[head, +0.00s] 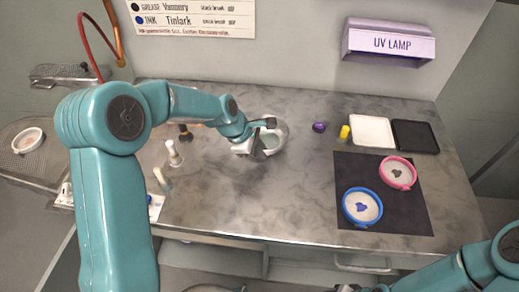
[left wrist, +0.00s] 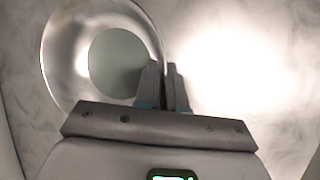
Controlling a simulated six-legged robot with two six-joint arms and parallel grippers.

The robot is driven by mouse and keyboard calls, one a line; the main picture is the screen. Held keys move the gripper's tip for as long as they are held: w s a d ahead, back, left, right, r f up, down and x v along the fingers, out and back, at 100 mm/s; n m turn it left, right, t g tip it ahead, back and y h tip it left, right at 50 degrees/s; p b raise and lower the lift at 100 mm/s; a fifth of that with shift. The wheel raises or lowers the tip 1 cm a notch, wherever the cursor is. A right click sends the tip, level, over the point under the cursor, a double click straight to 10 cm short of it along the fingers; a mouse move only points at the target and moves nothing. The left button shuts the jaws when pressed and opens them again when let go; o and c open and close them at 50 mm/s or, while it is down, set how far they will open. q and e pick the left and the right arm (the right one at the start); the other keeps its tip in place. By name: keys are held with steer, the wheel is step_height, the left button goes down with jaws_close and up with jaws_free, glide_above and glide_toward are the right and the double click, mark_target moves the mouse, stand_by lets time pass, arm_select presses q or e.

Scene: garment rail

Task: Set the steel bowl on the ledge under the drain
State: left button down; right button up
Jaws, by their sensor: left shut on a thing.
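The steel bowl (head: 272,141) is at the back middle of the grey marbled worktop in the head view. My left gripper (head: 268,124) is shut on its rim. In the left wrist view the round shiny bowl (left wrist: 70,62) is at the upper left, with the left fingers (left wrist: 163,82) closed at its right rim. I cannot tell whether the bowl touches the worktop. A narrow metal ledge (head: 62,72) is on the wall at the upper left, near a copper pipe (head: 115,35). My right arm enters at the lower right; its gripper (head: 362,288) is mostly cut off by the bottom edge.
A black mat (head: 390,216) holds a blue-rimmed dish (head: 362,206) and a pink-rimmed dish (head: 398,172). White (head: 372,131) and black (head: 415,136) trays lie behind it. Small bottles (head: 173,153) stand left of the bowl. A white dish (head: 28,140) sits far left.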

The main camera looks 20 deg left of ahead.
arm_select(q)
steer(key=shift+f, duration=0.15)
steer(key=c, duration=1.2)
jaws_free()
